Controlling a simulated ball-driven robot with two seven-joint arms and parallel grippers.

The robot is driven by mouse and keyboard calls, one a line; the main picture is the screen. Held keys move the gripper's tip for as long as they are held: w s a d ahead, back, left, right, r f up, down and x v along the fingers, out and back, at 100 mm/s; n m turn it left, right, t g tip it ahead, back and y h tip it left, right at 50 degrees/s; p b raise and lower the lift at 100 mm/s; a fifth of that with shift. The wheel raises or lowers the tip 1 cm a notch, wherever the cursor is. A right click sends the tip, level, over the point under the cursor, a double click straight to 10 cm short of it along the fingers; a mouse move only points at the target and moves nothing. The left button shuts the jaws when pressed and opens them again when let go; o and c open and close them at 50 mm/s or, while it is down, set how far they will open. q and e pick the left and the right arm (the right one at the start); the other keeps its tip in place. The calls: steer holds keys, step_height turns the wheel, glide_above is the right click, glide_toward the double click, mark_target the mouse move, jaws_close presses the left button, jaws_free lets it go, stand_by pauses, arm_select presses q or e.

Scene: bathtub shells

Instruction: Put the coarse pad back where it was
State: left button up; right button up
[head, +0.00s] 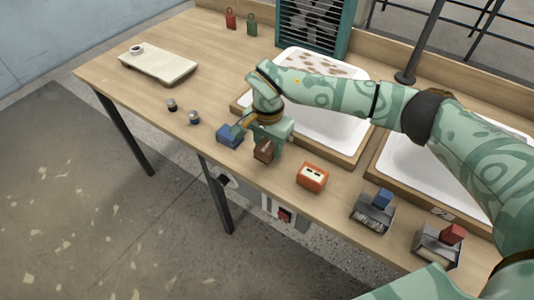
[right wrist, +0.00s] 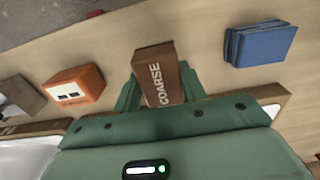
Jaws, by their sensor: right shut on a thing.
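The coarse pad (right wrist: 157,75) is a brown block with COARSE in white letters on its face. My right gripper (right wrist: 160,90) is shut on it, one finger on each side. In the head view the brown pad (head: 264,151) shows below my right gripper (head: 266,143), near the table's front edge, between a blue block and an orange block. I cannot tell whether the pad touches the table. My left gripper is not in view.
A blue block (head: 229,135) is left of the pad, an orange block (head: 312,177) right. Blue-handled (head: 374,210) and red-handled (head: 438,244) tools stand farther right. White basins (head: 335,129) lie behind. A pale board (head: 158,65) and two small knobs (head: 194,117) are at left.

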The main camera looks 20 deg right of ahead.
mark_target(268, 154)
step_height(268, 154, down, 3)
steer(key=shift+f+b, duration=0.2)
steer(key=shift+b, duration=0.35)
steer(key=shift+r, duration=0.15)
steer(key=o, duration=0.9)
steer(key=shift+o, duration=0.2)
step_height(268, 154, up, 12)
steer(key=p, duration=0.3)
steer(key=shift+p, duration=0.3)
